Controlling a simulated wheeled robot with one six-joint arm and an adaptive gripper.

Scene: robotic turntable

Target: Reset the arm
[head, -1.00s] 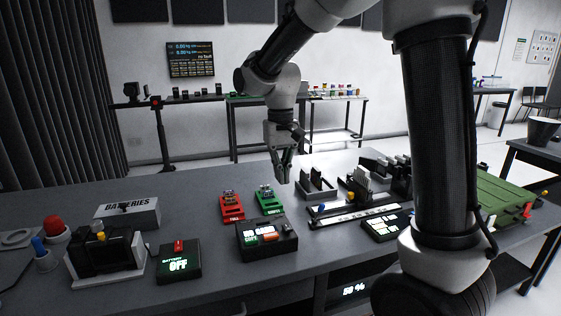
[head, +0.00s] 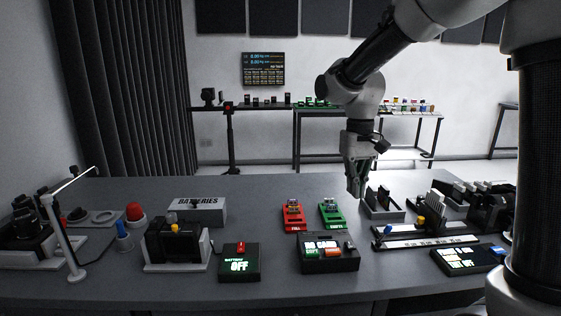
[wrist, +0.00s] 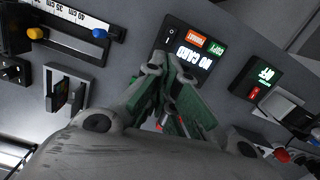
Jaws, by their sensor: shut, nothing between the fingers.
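My gripper (head: 359,178) hangs from my arm, pointing down above the workbench (head: 170,294). Its green-tinted fingers are together and hold nothing. In the head view it is just left of a grey slotted holder (head: 384,210) and to the right of the green EMPTY tray (head: 332,213). In the wrist view the fingers (wrist: 181,112) hide part of the bench below the NO CARD box (wrist: 190,54).
A red FULL tray (head: 294,216), a BATTERIES box (head: 197,211), a battery unit reading OFF (head: 239,265) and the NO CARD box (head: 329,254) stand on the bench. A ruler rail (head: 425,241) lies at right. A lamp (head: 62,220) stands at left.

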